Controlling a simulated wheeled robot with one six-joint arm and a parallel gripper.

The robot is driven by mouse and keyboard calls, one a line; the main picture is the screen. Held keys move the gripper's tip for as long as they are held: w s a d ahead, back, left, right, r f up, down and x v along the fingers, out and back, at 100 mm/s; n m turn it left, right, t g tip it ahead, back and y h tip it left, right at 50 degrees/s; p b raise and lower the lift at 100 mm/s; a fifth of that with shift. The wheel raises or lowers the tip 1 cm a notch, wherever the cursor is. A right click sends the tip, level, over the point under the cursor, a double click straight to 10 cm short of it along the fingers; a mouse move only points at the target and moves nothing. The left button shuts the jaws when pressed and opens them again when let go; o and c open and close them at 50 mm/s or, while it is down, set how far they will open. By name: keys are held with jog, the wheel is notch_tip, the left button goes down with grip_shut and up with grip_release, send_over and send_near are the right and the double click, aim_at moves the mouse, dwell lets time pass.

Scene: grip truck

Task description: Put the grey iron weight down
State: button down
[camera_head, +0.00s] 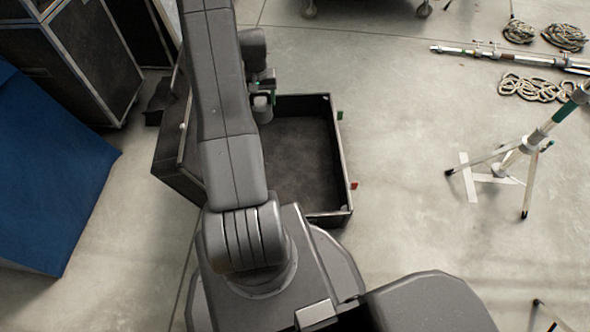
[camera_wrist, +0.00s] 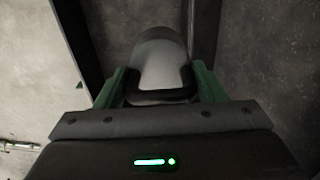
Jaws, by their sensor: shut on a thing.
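The grey iron weight (camera_wrist: 160,62) is between the two green fingers of my gripper (camera_wrist: 163,86) in the wrist view, and the gripper is shut on it. In the head view the weight (camera_head: 262,108) hangs below my gripper (camera_head: 264,92), beside my arm. It is over or near the back left part of an open black case (camera_head: 342,150). I cannot tell how high it is above the case floor. My arm hides much of the case's left side.
A blue-covered block (camera_head: 50,170) stands at the left, with a dark flight case (camera_head: 85,60) behind it. A tripod stand (camera_head: 515,155) is at the right. Coiled ropes (camera_head: 540,88) and a pole lie at the back right. Floor right of the case is clear.

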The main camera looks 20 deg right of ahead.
jog(key=shift+s+d+f+m+b, duration=0.75)
jog(key=shift+s+d+f+b, duration=0.9)
jog(key=shift+f, duration=4.85)
jog(key=shift+s+d+f+m+b, duration=0.8)
jog(key=shift+s+d+f+b, duration=0.8)
jog(key=shift+f, duration=4.95)
jog(key=shift+s+d+f+m+b, duration=0.9)
jog(key=shift+f+b, duration=1.2)
jog(key=shift+f, duration=4.4)
jog(key=shift+d, duration=0.25)
jog(key=shift+f, duration=0.15)
jog(key=shift+c, duration=1.6)
grip_release()
jog(key=shift+s, duration=0.15)
notch_tip(320, 180, up, 12)
jog(key=p, duration=0.4)
